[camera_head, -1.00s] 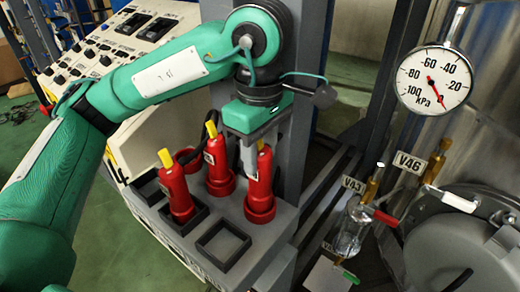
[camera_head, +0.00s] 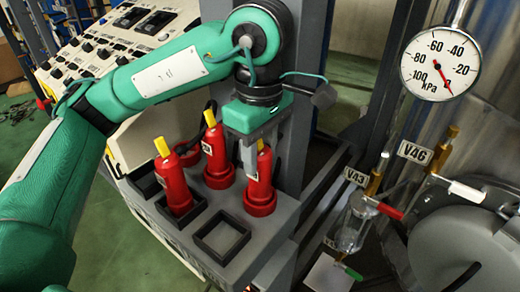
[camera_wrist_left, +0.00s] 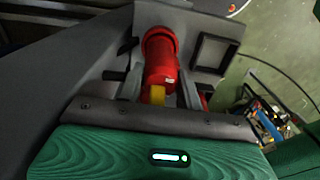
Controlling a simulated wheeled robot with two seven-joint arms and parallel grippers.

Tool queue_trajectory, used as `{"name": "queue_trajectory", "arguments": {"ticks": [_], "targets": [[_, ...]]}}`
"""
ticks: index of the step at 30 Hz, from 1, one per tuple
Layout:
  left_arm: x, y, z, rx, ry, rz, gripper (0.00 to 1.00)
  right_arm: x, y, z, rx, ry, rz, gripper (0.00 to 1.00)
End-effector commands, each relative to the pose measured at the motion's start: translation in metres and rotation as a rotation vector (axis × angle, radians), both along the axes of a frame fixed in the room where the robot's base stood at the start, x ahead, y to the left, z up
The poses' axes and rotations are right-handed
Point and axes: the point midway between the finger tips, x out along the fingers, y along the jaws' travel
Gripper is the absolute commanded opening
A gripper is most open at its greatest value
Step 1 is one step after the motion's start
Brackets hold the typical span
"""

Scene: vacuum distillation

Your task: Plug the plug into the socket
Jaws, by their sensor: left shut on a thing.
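Three red plugs with yellow tips show in the head view. The left one (camera_head: 174,185) stands in a square black frame and the middle one (camera_head: 217,158) stands behind it on the grey box. My left gripper (camera_head: 252,152) points down and is shut on the right plug (camera_head: 260,187), which is upright. The wrist view shows this red plug (camera_wrist_left: 160,58) between the fingers (camera_wrist_left: 157,92). Whether its base touches the box top is unclear. An empty square black-rimmed socket (camera_head: 221,255) lies in front of it; it also shows in the wrist view (camera_wrist_left: 234,58). My right gripper is out of view.
The grey box (camera_head: 268,240) carries the sockets. A grey column (camera_head: 309,100) stands close behind my gripper. At right are a pressure gauge (camera_head: 440,63), valves tagged V43 (camera_head: 356,177) and V46 (camera_head: 414,153), and a glass vessel (camera_head: 350,230). A control panel (camera_head: 120,40) is at back left.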

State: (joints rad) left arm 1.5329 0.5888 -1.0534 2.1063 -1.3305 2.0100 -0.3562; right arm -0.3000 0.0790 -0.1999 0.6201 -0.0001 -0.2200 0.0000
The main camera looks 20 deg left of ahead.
Motion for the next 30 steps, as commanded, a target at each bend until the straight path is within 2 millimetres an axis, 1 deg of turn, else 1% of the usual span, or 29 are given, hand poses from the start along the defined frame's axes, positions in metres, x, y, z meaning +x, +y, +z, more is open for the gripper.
{"name": "queue_trajectory", "arguments": {"ticks": [1, 4, 13, 17, 23, 30], "targets": [[0.0, 0.0, 0.0, 0.0, -0.001, 0.0, 0.42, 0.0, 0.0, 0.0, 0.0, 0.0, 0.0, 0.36], [0.0, 0.0, 0.0, 0.0, -0.001, 0.0, 0.61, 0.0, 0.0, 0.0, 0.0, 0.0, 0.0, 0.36], [0.0, 0.0, 0.001, 0.0, 0.0, 0.0, 0.61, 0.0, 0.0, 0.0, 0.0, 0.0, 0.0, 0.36], [0.001, 0.0, 0.007, 0.0, -0.003, 0.001, 0.61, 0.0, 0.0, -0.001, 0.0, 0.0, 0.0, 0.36], [0.0, 0.0, 0.032, -0.001, -0.005, 0.001, 0.61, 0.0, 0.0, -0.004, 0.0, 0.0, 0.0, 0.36], [0.0, 0.0, 0.071, 0.001, -0.004, 0.001, 0.61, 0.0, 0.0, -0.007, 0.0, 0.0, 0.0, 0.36]]}}
